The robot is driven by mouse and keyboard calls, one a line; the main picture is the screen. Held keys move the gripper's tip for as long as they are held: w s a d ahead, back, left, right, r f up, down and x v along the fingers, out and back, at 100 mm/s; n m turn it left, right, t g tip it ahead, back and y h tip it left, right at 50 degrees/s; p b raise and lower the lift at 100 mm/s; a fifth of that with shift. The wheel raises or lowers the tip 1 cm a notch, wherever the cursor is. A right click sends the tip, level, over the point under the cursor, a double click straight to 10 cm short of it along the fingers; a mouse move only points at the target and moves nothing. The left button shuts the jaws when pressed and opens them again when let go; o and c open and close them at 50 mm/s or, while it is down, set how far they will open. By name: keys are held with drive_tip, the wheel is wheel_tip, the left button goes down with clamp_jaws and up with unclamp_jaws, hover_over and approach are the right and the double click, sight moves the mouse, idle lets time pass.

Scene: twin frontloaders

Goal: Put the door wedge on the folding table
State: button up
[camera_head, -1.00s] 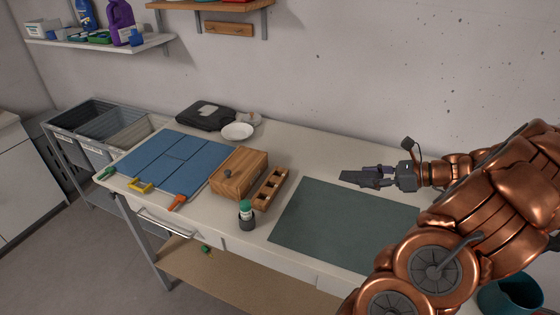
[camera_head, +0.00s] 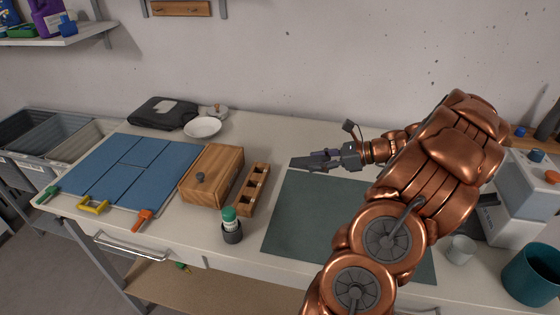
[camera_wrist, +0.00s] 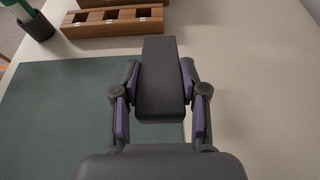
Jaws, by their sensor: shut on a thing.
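The door wedge (camera_wrist: 160,85) is a dark grey tapered block. In the wrist view it lies between the fingers of my gripper (camera_wrist: 160,105), which are shut on it. In the head view my gripper (camera_head: 328,160) is above the table by the back edge of the green mat, and the wedge (camera_head: 308,163) shows as a dark shape at its tip. The folding table (camera_head: 285,140) appears to be the long pale table, with a blue panelled mat (camera_head: 135,168) on its left part; I cannot tell for sure that this one folds.
A white bowl (camera_head: 202,127) and black case (camera_head: 163,112) are at the back. A teal pot (camera_head: 532,274) and a machine (camera_head: 522,200) stand right.

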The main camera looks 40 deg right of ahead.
drive_tip(key=p, duration=0.3)
hover_over(281, 163)
drive_tip(key=shift+s+f, duration=0.35)
drive_tip(key=shift+f, duration=0.15)
drive_tip(key=shift+w+a, duration=0.15)
drive_tip(key=shift+w, duration=0.35)
wheel_tip(281, 163, down, 2)
drive_tip(key=shift+s+f+p, duration=0.15)
drive_tip(key=shift+p, duration=0.35)
drive_tip(key=shift+f, duration=0.65)
drive_tip(key=shift+f, duration=0.15)
drive_tip(key=o, duration=0.9)
drive_tip(key=b+v, duration=0.3)
drive_tip(key=v, duration=0.9)
